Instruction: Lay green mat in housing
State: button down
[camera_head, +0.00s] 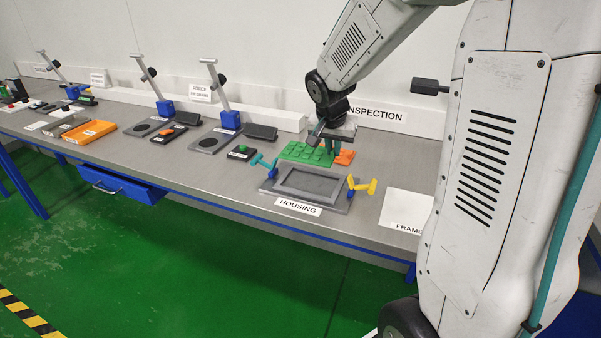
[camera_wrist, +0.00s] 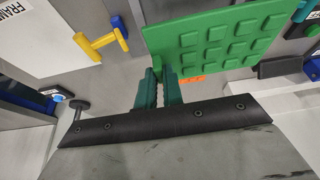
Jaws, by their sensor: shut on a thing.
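The green mat (camera_head: 305,153) has rows of raised square pads. In the wrist view the mat (camera_wrist: 183,41) is gripped at its near edge and extends away from my gripper (camera_wrist: 160,76). In the head view my gripper (camera_head: 331,143) holds it just behind and above the housing (camera_head: 313,181), a grey tray with a shallow rectangular recess. The recess looks empty. The mat seems apart from the housing, but its exact height is hard to tell. In the wrist view the mat hides much of what lies beneath.
A teal-handled clamp (camera_head: 264,161) stands at the housing's left and a yellow-handled clamp (camera_head: 362,186) at its right. An orange piece (camera_head: 344,157) lies behind. A white FRAME sheet (camera_head: 405,207) is at right. A black block with a green button (camera_head: 242,152) is at left.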

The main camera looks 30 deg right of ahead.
jog(key=f, duration=0.5)
jog(key=shift+d+f, duration=0.1)
jog(key=shift+d, duration=0.3)
jog(key=shift+s+a+f, duration=0.1)
jog(key=shift+s+f, duration=0.05)
jog(key=shift+f, duration=2.1)
jog(key=c, duration=1.5)
grip_release()
jog(key=shift+c, duration=0.2)
jog(key=v, duration=1.1)
jog(key=shift+r, duration=0.2)
jog(key=shift+s+a+r, duration=0.15)
jog(key=shift+a+r, duration=0.1)
jog(key=shift+r, duration=0.05)
jog(key=s+a+r+n+y, duration=0.1)
jog(key=s+a+r+n, duration=0.1)
jog(key=s, duration=0.6)
jog(key=s+a+r+n+g+y, duration=0.1)
jog(key=s+a+r+n, duration=0.1)
jog(key=s+a+n, duration=0.2)
jog(key=s+a+r+n+y, duration=0.1)
jog(key=s+a+r+n, duration=0.2)
jog(key=s+a, duration=0.4)
jog(key=s+n, duration=0.1)
jog(key=s, duration=0.4)
jog(key=shift+g, duration=0.3)
